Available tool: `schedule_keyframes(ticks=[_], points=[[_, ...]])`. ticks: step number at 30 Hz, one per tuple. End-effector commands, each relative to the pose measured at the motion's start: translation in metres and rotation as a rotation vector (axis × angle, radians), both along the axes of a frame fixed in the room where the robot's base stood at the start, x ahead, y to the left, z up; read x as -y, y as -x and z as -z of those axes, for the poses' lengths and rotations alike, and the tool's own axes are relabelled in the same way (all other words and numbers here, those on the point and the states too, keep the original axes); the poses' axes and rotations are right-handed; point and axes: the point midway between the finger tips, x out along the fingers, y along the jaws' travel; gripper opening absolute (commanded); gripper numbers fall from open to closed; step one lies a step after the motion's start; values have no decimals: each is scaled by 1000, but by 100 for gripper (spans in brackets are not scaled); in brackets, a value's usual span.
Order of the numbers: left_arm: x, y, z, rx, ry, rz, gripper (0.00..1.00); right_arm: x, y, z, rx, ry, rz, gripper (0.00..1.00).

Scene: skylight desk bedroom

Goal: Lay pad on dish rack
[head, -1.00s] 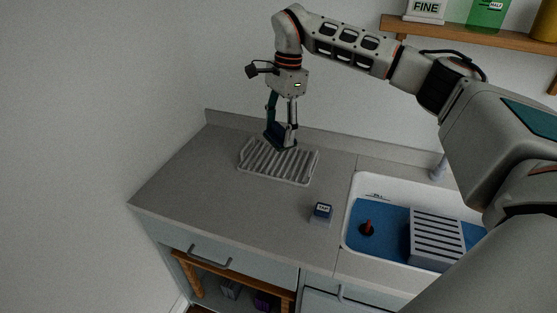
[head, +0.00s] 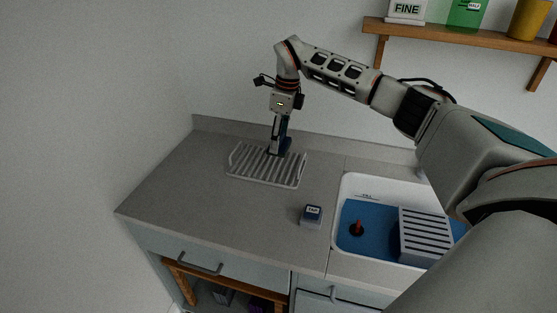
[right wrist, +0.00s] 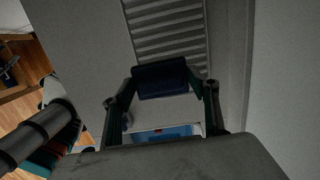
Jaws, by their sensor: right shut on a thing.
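The dish rack (head: 243,165) is a pale ribbed tray lying flat on the grey counter near the back wall. My right gripper (head: 279,146) points down over its back part and is shut on the dark blue pad (head: 286,145). In the right wrist view the pad (right wrist: 160,78) spans between the two fingers, with the slats of the rack (right wrist: 165,28) beyond it. I cannot tell whether the pad touches the rack. My left gripper is not in view.
A small blue-and-white labelled box (head: 312,215) stands on the counter (head: 200,215) in front of the rack. A white sink (head: 335,215) with a blue bottom holds a grey slotted box (head: 424,235) and a red-topped object (head: 357,228). A wooden shelf (head: 470,38) hangs at upper right.

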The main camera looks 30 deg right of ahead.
Motion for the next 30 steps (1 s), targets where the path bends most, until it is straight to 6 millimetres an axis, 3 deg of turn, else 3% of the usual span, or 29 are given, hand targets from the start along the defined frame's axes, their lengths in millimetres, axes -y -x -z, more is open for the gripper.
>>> schedule_keyframes(ticks=[3,6,14,20,30], points=[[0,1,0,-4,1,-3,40,0,1,27,-4,0,1,38],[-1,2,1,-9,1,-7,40,-1,1,42,-2,-1,0,38],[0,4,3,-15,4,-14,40,0,0,59,-1,-1,-1,38],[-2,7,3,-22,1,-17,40,-1,1,85,-3,-2,0,38],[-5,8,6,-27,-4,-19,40,0,0,90,0,0,-1,38]])
